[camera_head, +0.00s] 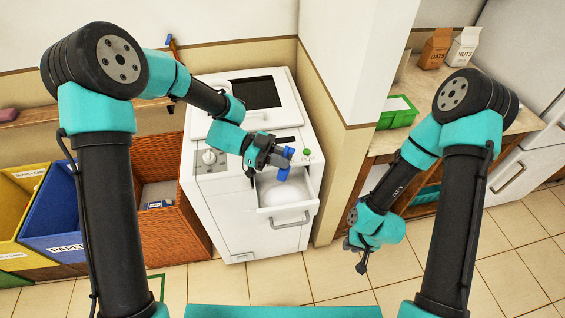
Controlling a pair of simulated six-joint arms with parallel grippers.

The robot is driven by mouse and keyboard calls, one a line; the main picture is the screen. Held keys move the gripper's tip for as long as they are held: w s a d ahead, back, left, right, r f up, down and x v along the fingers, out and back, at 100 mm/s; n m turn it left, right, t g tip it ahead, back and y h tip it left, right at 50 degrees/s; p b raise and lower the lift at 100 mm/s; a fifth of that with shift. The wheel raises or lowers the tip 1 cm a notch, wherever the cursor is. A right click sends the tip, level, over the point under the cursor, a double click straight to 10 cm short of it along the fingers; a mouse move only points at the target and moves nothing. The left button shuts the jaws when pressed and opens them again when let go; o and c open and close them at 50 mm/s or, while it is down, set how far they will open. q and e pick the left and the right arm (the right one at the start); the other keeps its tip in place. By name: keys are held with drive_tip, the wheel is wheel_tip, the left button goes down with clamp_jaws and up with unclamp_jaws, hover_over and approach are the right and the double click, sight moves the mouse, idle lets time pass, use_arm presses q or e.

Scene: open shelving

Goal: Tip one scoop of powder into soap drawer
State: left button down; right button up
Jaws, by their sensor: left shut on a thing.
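The soap drawer (291,217) is pulled out from the front of the white washing machine (235,215). A pale rounded mass, perhaps powder, shows inside it. My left gripper (281,159) is above the back of the open drawer, shut on a small blue thing, apparently the scoop (284,174). Whether powder is in the scoop cannot be seen. My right gripper (361,262) hangs low over the floor, to the right of the machine and apart from the drawer. Its fingers are too small to read.
An orange woven basket (168,220), a blue bin (52,210) and a yellow bin (18,205) stand left of the machine. A wall corner (350,70) is at its right. A counter beyond holds a green tray (398,113) and cartons. The floor in front is clear.

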sight(288, 170)
use_arm(q)
drive_tip(key=shift+r, duration=1.3)
drive_tip(key=shift+f, duration=0.15)
drive_tip(key=shift+f, duration=3.3)
drive_tip(key=shift+r, duration=0.15)
drive_tip(key=shift+f, duration=0.2)
drive_tip(key=s+d+r+t+y, duration=0.2)
drive_tip(key=d+r+t+y, duration=0.1)
drive_tip(key=y, duration=0.9)
drive_tip(key=shift+d+t, duration=0.5)
drive_tip(key=shift+d, duration=0.75)
